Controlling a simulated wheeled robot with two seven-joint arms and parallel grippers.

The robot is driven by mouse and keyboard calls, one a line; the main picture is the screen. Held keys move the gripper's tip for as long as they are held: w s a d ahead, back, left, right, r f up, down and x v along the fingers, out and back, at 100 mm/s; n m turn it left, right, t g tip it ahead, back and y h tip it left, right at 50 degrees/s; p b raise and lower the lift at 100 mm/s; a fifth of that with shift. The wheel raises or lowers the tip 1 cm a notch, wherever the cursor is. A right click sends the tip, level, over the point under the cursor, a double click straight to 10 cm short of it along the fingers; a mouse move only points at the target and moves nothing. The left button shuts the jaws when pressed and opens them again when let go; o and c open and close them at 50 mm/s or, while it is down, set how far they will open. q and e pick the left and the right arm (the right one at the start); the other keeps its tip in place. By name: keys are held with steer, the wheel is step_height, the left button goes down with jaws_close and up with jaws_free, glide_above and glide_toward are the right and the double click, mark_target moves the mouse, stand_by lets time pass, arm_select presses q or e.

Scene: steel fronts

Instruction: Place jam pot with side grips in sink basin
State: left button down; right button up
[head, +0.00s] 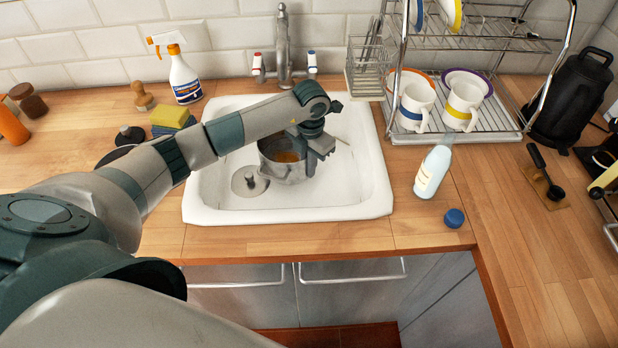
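The jam pot (284,170) is a steel pot with something orange-brown inside. It is within the white sink basin (355,200), near the middle, and looks upright. My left arm reaches over the basin from the left. My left gripper (317,158) points down at the right side of the pot's rim, touching it or very close. The arm hides part of the pot's far rim, and the side grip there is covered by the gripper. I cannot tell whether the fingers are closed on it. My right gripper is not in view.
The faucet (284,50) stands behind. A spray bottle (185,80) and sponges (171,117) are left; a dish rack (470,125) and a milk bottle (432,170) are right.

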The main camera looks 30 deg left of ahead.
arm_select(q)
steer(key=shift+f+b, duration=1.2)
steer(key=shift+f, duration=0.65)
steer(key=c, duration=2)
jaws_free()
steer(key=shift+f, duration=0.1)
